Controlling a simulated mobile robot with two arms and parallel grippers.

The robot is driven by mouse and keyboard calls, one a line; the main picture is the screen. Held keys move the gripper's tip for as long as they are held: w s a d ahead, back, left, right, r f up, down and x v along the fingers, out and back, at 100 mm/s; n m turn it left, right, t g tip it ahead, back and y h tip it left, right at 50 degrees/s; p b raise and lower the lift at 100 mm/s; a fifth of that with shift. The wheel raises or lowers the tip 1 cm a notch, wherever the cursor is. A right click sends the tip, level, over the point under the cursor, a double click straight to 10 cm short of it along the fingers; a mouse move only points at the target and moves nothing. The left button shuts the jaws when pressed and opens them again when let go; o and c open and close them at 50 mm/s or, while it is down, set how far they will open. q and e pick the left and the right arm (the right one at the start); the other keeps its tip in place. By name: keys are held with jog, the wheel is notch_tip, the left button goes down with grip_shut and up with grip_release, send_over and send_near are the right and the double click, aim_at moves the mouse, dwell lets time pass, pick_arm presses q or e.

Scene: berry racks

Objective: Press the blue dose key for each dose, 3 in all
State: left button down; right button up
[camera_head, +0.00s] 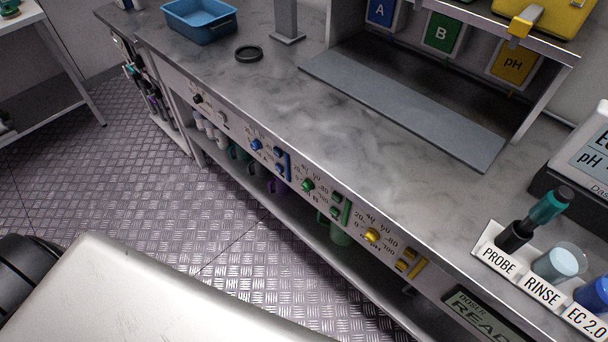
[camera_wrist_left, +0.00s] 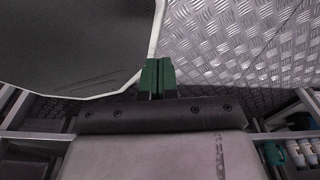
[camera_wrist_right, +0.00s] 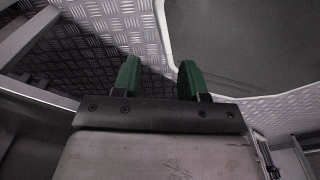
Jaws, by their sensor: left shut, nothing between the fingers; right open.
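The doser panel (camera_head: 325,182) runs along the front edge of the bench in the head view. Its blue group has a round blue knob (camera_head: 256,144) beside a dial scale, small blue keys (camera_head: 280,168) and an upright blue bar (camera_head: 288,166). The key labels are too small to read. A display (camera_head: 485,315) at the lower right reads "DOSER" and "READ", cut off by the frame. My left gripper (camera_wrist_left: 158,76) is shut and empty over the floor. My right gripper (camera_wrist_right: 158,80) is open and empty, also over the floor. Neither gripper shows in the head view.
Green (camera_head: 308,185) and yellow (camera_head: 371,235) knobs with matching keys sit right of the blue group. A blue tub (camera_head: 200,20), a black ring (camera_head: 249,53) and a labelled probe holder (camera_head: 487,234) stand on the bench. Cups fill the shelf below. The bench middle is clear.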

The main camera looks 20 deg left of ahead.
dwell(0.5)
